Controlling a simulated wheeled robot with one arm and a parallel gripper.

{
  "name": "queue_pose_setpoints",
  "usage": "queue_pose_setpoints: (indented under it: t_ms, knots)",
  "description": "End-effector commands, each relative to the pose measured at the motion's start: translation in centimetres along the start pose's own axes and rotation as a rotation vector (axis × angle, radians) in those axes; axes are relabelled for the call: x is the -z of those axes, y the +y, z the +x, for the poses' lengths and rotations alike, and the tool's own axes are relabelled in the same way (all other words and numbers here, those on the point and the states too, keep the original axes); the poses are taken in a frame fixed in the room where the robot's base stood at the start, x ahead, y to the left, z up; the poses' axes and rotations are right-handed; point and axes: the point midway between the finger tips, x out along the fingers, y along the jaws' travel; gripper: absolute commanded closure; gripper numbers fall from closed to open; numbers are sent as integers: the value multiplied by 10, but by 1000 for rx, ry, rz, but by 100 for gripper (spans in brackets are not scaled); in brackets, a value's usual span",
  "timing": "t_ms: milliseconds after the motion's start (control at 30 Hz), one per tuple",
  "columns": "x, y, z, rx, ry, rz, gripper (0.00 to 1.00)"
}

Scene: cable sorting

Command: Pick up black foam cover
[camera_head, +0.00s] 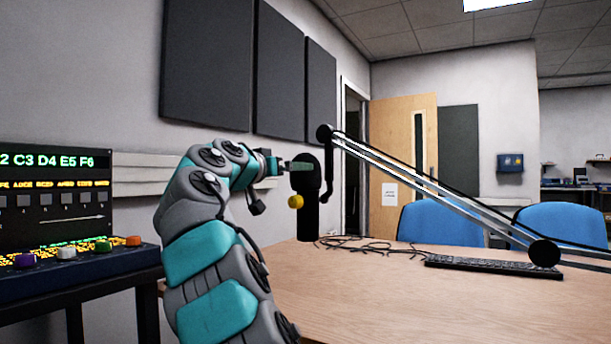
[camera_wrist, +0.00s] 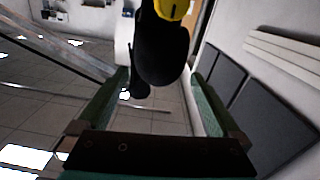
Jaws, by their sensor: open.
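The black foam cover (camera_head: 308,184) is the rounded top of a dark microphone hanging from a boom arm over the table. A yellow knob (camera_head: 295,201) sits just below it. In the wrist view, the rounded end of the foam cover (camera_wrist: 162,55) lies between the tips of my two green fingers (camera_wrist: 158,76). Gaps show on both sides, though contact is hard to judge. The far side of the cover is hidden.
The boom arm (camera_head: 435,190) slants across to the right. Cables (camera_head: 365,244) and a keyboard (camera_head: 490,265) lie on the wooden table (camera_head: 370,300). Blue chairs (camera_head: 445,222) stand behind it. A control panel (camera_head: 70,255) with coloured knobs is at left.

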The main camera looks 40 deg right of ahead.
Motion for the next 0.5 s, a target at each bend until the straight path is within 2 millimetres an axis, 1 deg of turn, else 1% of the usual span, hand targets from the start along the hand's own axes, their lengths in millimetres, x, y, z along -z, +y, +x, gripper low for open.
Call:
queue_pose_setpoints:
  t_ms: [200,400,500]
  knots:
    - [-1,0,20,1,-3,2,0]
    - [-2,0,30,0,-1,1,0]
    - [-4,1,41,-1,-2,1,0]
